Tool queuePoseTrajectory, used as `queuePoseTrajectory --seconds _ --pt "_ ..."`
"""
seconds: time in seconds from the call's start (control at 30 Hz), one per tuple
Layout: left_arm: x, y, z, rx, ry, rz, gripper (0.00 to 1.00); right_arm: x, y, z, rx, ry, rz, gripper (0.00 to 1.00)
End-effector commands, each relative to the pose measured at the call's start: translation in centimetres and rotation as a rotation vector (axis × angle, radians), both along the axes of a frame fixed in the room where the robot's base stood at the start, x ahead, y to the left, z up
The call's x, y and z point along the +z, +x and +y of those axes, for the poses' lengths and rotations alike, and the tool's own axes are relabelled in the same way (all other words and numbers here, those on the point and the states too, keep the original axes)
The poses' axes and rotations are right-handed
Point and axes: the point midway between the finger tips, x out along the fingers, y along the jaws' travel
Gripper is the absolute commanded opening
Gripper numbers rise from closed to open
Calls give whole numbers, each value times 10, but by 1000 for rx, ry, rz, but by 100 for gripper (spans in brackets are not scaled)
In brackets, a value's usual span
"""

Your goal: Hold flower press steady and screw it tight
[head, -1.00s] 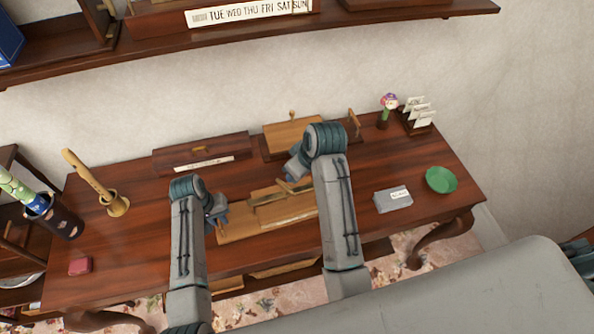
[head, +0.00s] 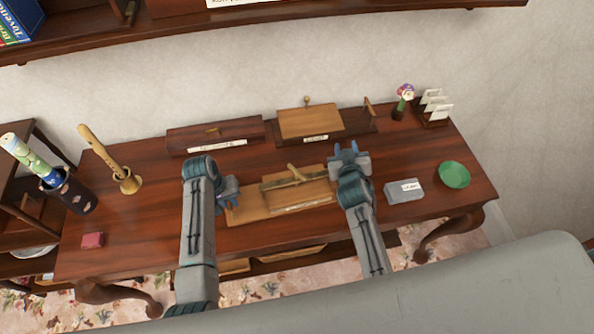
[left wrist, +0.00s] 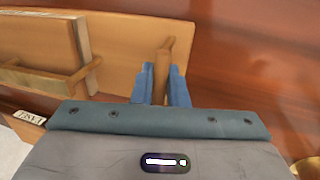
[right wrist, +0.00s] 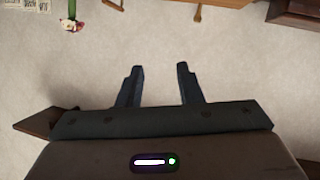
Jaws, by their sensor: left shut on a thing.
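The flower press (head: 244,209) is a light wooden base with a thicker board (head: 315,192) on its right part and a label at the front. A wooden screw handle (head: 295,173) stands on the board; it also shows in the left wrist view (left wrist: 60,80). My left gripper (head: 232,194) is shut on a wooden peg (left wrist: 160,78) at the press's left end. My right gripper (head: 347,153) is open and empty, raised off the press near its right end. In the right wrist view, nothing lies between its fingers (right wrist: 158,85).
Behind the press stand a dark labelled box (head: 215,137) and a wooden lidded box (head: 310,122). A red block (head: 93,240) lies left. The desk between is clear.

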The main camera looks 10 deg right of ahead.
Motion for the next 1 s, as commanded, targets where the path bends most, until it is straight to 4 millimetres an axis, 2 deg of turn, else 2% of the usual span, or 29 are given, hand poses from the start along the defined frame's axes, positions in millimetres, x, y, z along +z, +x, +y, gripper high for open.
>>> queuePoseTrajectory --seconds 0.17,0.3,0.5,0.7,0.87,1.0 --pt "0 0 0 0 -1 0 0 -11 -15 11 132 22 -156 33" --pt "0 0 0 0 -1 0 0 -22 -35 31 285 70 -243 33" --pt "0 0 0 0 -1 0 0 -43 -74 61 517 171 -287 33" --pt "0 0 0 0 -1 0 0 -58 -104 81 668 250 -278 33" --pt "0 0 0 0 -1 0 0 -61 -108 88 707 274 -274 33" --pt "0 0 0 0 -1 0 0 -60 -92 97 709 276 -276 33"
